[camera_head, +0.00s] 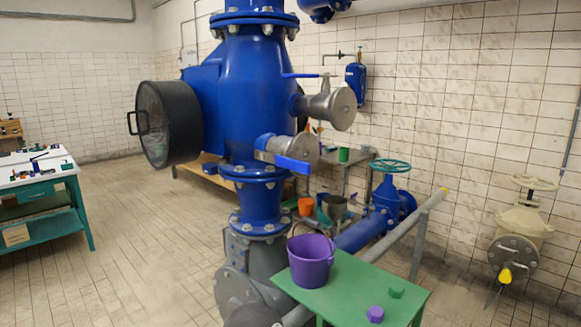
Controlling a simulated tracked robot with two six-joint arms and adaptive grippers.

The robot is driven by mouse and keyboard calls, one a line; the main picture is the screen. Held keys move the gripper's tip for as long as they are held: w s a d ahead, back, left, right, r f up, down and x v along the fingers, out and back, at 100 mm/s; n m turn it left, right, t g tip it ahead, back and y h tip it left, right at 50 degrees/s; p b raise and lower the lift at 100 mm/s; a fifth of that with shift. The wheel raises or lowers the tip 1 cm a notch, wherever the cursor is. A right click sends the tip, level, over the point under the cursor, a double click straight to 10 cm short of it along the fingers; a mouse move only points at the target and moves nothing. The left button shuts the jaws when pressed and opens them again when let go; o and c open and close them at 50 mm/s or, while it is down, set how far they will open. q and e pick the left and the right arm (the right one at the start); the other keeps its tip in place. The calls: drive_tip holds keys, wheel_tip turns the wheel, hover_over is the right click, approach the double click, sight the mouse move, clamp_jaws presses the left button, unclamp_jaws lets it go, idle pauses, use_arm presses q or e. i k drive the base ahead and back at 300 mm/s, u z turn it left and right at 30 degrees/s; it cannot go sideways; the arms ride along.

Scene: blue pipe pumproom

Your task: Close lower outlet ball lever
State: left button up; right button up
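The lower outlet (305,147) is a short grey metal stub on the right side of the big blue pump body. Its blue ball lever (292,165) lies low across the front of the stub, pointing right and slightly down. The upper outlet (340,105) is a similar grey stub higher and to the right, with a thin blue lever (302,75) lying roughly level above it. I cannot tell either valve's inner position. Neither of my grippers shows in the view.
A green table (365,284) with a purple bucket (311,262) and a purple hexagonal piece (375,314) stands below the outlets. A grey rail (405,225) and a green handwheel (390,166) are behind it. Tiled floor (130,240) is clear at left, before a workbench (42,195).

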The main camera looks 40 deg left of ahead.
sight(303, 167)
drive_tip(key=z, duration=0.05)
drive_tip(key=k, duration=1)
drive_tip(key=z, duration=0.6)
drive_tip(key=i, duration=2.85)
drive_tip(key=u, duration=2.5)
